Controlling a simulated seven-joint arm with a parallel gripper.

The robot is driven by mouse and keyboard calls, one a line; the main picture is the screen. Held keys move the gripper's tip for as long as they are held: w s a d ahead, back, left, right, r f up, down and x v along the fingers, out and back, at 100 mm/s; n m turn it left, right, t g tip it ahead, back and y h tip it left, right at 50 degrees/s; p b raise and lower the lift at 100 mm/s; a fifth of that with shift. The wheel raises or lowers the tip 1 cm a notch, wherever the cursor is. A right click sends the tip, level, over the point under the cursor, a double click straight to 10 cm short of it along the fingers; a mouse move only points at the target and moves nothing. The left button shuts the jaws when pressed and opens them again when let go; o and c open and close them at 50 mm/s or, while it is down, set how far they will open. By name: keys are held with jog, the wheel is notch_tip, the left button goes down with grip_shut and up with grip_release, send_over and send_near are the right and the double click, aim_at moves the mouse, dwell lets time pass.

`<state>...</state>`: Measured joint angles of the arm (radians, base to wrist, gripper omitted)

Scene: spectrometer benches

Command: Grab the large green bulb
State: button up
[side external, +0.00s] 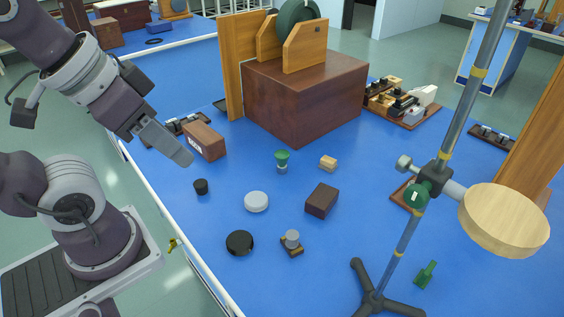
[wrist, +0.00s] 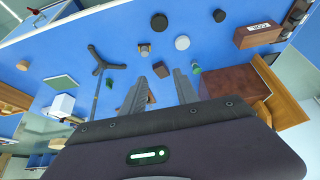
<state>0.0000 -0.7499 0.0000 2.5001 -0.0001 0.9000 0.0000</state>
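A green bulb-like piece with a pale base (side external: 282,159) stands upright on the blue bench, in front of the large brown box. It shows in the wrist view (wrist: 195,68) just beyond the right finger. A second green piece (side external: 426,274) lies near the tripod stand's foot; a small green spot in the wrist view (wrist: 110,83) may be it. I cannot tell for certain which is the large bulb. My gripper (side external: 183,157) is above the bench's left part, left of the upright green piece and apart from it. In the wrist view my gripper (wrist: 160,76) is open.
The large brown box (side external: 305,105) stands behind. The tripod stand (side external: 408,233) rises at right.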

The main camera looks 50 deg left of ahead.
jog(key=o, duration=0.7)
jog(key=w+f+n+t, duration=0.2)
jog(key=w+f, duration=0.1)
jog(key=w, duration=1.3)
jog(key=n+t+y, duration=0.3)
jog(key=y, duration=0.1)
send_over(280, 156)
jog(key=s+d, duration=0.3)
jog(key=d, duration=0.3)
notch_tip(280, 156, down, 16)
jog(key=shift+t+y, duration=0.8)
jog(key=a+f, duration=0.1)
jog(key=f, duration=0.1)
jog(key=s+a+f, duration=0.1)
jog(key=f, duration=0.2)
jog(key=a+f, duration=0.2)
jog(key=f, duration=0.1)
jog(key=shift+s, duration=0.35)
jog(key=x, duration=0.7)
jog(key=shift+r, duration=0.2)
